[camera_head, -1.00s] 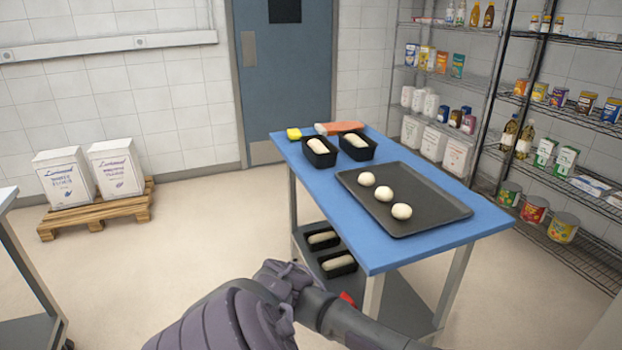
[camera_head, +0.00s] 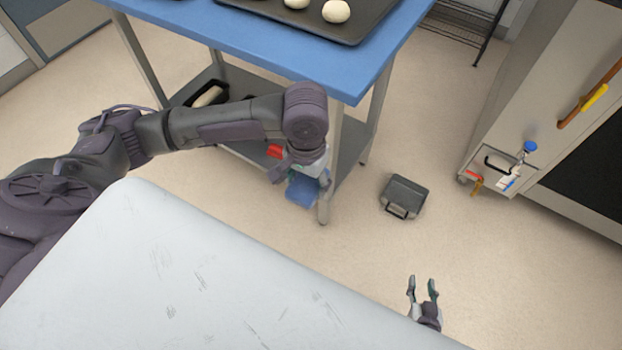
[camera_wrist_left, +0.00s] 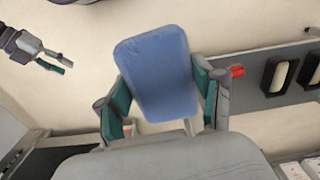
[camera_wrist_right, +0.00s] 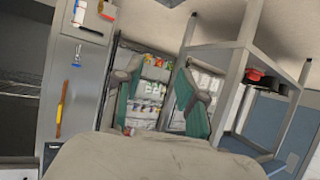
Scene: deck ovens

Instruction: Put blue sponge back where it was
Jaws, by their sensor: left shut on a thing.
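The blue sponge (camera_head: 300,192) is held by my left gripper (camera_head: 301,176), beside the near leg of the blue-topped table and below its top. In the left wrist view the sponge (camera_wrist_left: 158,72) is a flat, rounded blue block clamped between the green-lined fingers. My right gripper (camera_head: 423,285) is empty with its fingers apart, low at the lower right. It shows as two spread green-lined fingers in the right wrist view (camera_wrist_right: 160,95).
The blue-topped table (camera_head: 270,48) carries a dark tray with dough balls. Its lower shelf holds a red item (camera_head: 275,151) and a loaf tin. A dark case (camera_head: 404,195) lies on the floor. A holder with tools (camera_head: 490,180) is on the oven's side.

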